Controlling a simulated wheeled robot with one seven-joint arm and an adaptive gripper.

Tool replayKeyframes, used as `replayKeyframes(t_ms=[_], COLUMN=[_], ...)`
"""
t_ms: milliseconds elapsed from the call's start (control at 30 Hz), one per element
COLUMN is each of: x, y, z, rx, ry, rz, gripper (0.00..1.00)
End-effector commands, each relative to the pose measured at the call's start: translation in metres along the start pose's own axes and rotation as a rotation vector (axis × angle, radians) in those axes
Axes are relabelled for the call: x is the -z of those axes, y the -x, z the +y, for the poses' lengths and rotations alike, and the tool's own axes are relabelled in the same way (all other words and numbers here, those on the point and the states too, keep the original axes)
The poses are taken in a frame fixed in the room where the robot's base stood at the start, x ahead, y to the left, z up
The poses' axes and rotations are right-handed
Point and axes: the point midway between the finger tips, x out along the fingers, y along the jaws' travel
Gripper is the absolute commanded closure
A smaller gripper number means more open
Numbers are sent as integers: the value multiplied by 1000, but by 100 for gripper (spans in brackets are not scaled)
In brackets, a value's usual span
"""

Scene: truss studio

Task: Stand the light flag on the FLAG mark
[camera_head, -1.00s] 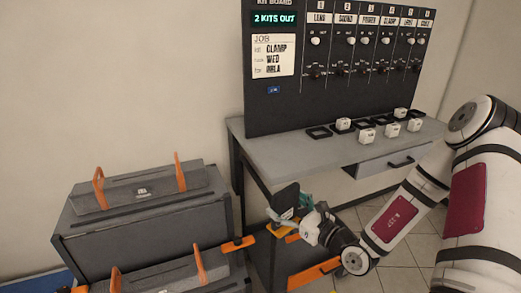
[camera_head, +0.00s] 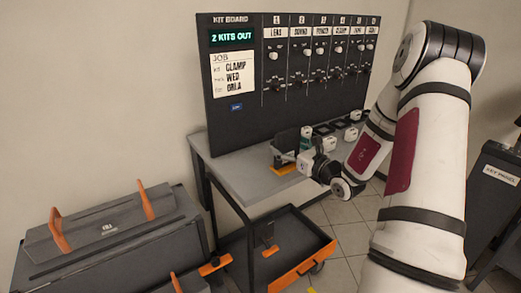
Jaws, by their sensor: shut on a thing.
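The light flag (camera_head: 284,147) is a dark upright panel with an orange piece at its lower end. My gripper (camera_head: 303,160) is shut on it from the right, and the fingers partly hide it. The flag shows over the front part of the grey bench top (camera_head: 232,176). I cannot tell whether its lower end touches the bench. I cannot make out the FLAG mark in this view.
The kit board (camera_head: 235,120) stands along the back of the bench. Several white cubes (camera_head: 350,134) and dark square frames lie right of the flag. An open orange-fronted drawer (camera_head: 302,264) is below. Grey cases with orange handles (camera_head: 110,235) stand at left.

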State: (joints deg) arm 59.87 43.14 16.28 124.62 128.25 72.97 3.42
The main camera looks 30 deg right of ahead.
Motion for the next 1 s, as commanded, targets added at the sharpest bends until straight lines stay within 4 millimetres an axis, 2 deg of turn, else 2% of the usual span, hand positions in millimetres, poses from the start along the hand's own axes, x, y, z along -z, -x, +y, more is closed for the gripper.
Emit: replayKeyframes(t_ms=[33, 200, 433, 700, 900, 1000], x=[1, 5, 9, 12, 38, 45], y=[-14, -55, -102, -124, -123, -124], z=[2, 4, 6, 7, 6, 6], rx=[-3, -2, -2, -1, 0, 0], ry=[0, 0, 0, 0, -2, -2], rz=[-3, -3, -2, -2, 1, 0], gripper=[50, 50, 50, 50, 50, 50])
